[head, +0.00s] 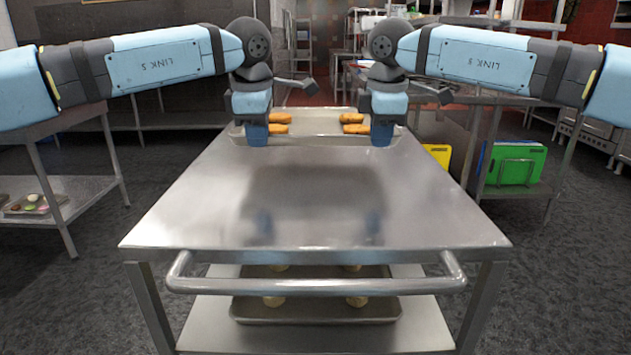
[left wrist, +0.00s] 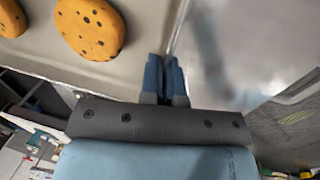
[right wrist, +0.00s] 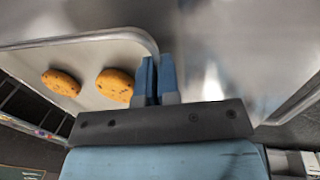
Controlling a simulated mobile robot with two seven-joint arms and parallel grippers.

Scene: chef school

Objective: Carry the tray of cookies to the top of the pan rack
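The tray of cookies (head: 318,128) lies flat at the far end of the steel table, with several orange-brown, dark-chipped cookies (head: 353,128) on it. My left gripper (head: 257,138) is at the left part of its near edge, with fingers pointing down and close together on the rim. The fingers also show at the rim in the left wrist view (left wrist: 164,72). My right gripper (head: 382,134) is at the near right corner. In the right wrist view its fingers (right wrist: 156,75) are close together on the rim. The arms hide parts of the tray. I cannot make out the pan rack clearly.
The near half of the steel table (head: 310,205) is bare, with a push handle (head: 315,286) in front. Another tray (head: 315,312) is on its lower shelf. A side table (head: 75,195) stands left; green boards (head: 515,163) stand on a shelf at right.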

